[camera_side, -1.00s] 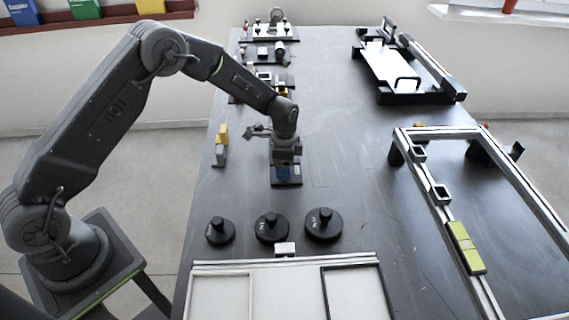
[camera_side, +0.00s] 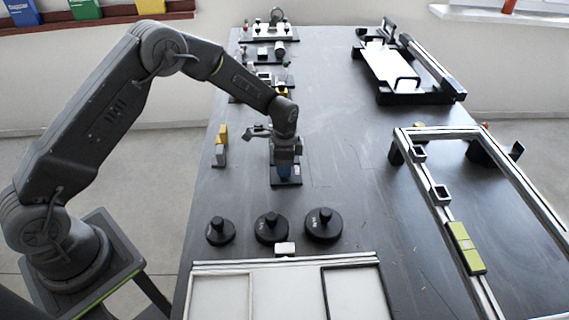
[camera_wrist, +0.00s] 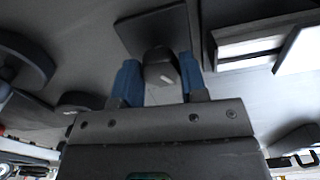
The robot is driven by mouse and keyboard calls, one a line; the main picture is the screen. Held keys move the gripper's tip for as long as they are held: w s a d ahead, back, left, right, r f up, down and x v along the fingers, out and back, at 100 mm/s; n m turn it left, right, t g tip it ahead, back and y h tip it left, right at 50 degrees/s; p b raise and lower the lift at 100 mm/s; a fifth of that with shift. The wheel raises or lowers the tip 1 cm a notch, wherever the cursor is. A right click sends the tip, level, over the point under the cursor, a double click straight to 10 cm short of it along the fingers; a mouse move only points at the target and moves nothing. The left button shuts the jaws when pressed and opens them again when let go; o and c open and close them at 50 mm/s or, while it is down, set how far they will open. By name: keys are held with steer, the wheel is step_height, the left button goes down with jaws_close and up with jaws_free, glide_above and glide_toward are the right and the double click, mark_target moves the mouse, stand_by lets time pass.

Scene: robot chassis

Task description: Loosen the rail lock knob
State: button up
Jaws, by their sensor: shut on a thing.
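The knob (camera_wrist: 160,74) is dark, with a short pale mark on its face, and shows in the wrist view between two blue fingers. My gripper (camera_wrist: 156,80) is shut on it, one finger on each side. Behind the knob is a dark square plate (camera_wrist: 151,25). In the side view my gripper (camera_side: 284,173) points down over a small dark base plate (camera_side: 287,183) on the table. The gripper hides the knob in that view.
Several round black knobbed discs (camera_side: 271,228) stand nearer the camera, by a white-panelled frame (camera_side: 285,262). Yellow and grey blocks (camera_side: 220,146) stand at the left table edge. A rail frame (camera_side: 517,180) is at the right. The table between is clear.

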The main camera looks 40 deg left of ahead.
steer(key=n, duration=1.2)
steer(key=shift+n, duration=0.4)
steer(key=n, duration=1.2)
stand_by(0.4)
steer(key=o, duration=0.9)
step_height(320, 180, up, 14)
steer(key=shift+f, duration=0.1)
